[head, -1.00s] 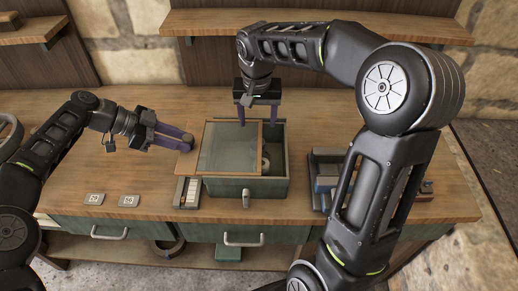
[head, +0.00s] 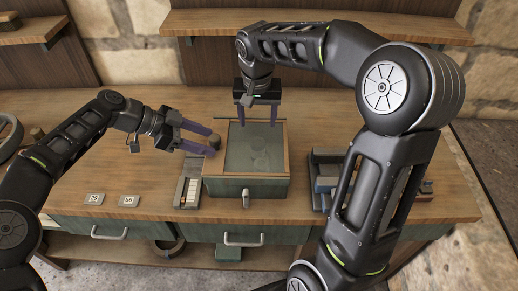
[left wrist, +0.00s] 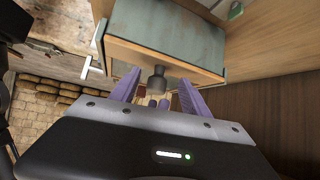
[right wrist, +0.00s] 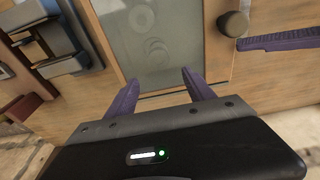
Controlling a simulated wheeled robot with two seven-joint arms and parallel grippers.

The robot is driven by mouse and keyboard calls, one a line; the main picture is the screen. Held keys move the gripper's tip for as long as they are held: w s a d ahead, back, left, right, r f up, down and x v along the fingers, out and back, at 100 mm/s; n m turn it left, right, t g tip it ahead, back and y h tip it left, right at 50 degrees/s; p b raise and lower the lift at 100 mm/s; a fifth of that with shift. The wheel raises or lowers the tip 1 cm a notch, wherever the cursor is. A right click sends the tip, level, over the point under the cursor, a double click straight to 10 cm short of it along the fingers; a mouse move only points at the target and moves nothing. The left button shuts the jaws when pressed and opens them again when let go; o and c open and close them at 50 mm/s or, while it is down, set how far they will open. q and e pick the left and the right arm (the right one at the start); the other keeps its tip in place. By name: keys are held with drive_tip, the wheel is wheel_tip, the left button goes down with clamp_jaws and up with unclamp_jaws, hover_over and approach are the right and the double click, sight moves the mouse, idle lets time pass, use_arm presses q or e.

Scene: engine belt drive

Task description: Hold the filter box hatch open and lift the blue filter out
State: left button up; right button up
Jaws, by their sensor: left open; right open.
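The filter box (head: 222,187) is a green box on the bench. Its wood-framed glass hatch (head: 250,145) lies over the top; the glass also shows in the right wrist view (right wrist: 160,45). A faint round shape shows through the glass; I cannot make out a blue filter. A dark knob (right wrist: 233,24) sits at the hatch's left edge. My left gripper (head: 213,145) is open at that edge, with the knob (left wrist: 157,80) between its fingers in the left wrist view; contact is unclear. My right gripper (head: 257,121) is open and empty, pointing down above the box's far edge.
A tray of light pieces (head: 188,190) stands left of the box. Blue-grey parts (head: 325,172) stand to its right, partly behind my right arm. Two small cards (head: 129,201) lie at the front left. The bench's left middle is clear.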

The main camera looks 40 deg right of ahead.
use_arm(q)
drive_tip(key=v, duration=0.7)
idle(0.3)
drive_tip(key=shift+d, duration=0.1)
